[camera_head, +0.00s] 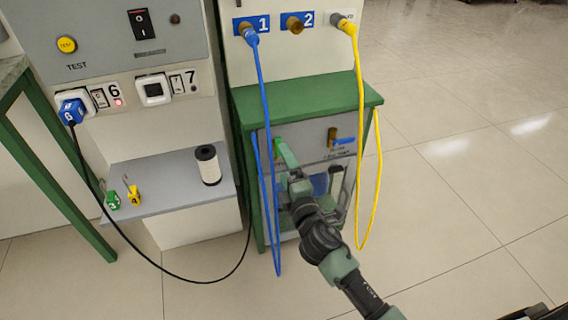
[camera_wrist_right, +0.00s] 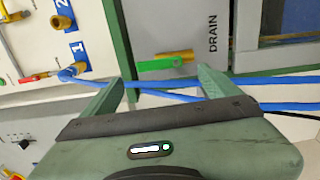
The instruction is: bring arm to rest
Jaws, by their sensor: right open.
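My right arm reaches up from the lower right in the head view. Its green gripper (camera_head: 287,158) is in front of the green cabinet's front panel, beside the hanging blue hose (camera_head: 264,110). In the right wrist view the gripper (camera_wrist_right: 160,88) is open, its two fingers apart with nothing held. The blue hose (camera_wrist_right: 160,93) crosses the view by the fingers; I cannot tell whether it touches them. A valve with a green handle (camera_wrist_right: 160,64) is just beyond the fingers, next to the word DRAIN. My left gripper is not in view.
The green cabinet (camera_head: 310,98) stands under ports 1 and 2. A yellow hose (camera_head: 360,120) hangs at its right. A grey shelf (camera_head: 165,190) holds a white cylinder (camera_head: 208,165) and small green and yellow tags. A black cable (camera_head: 140,250) loops below. Open floor lies right.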

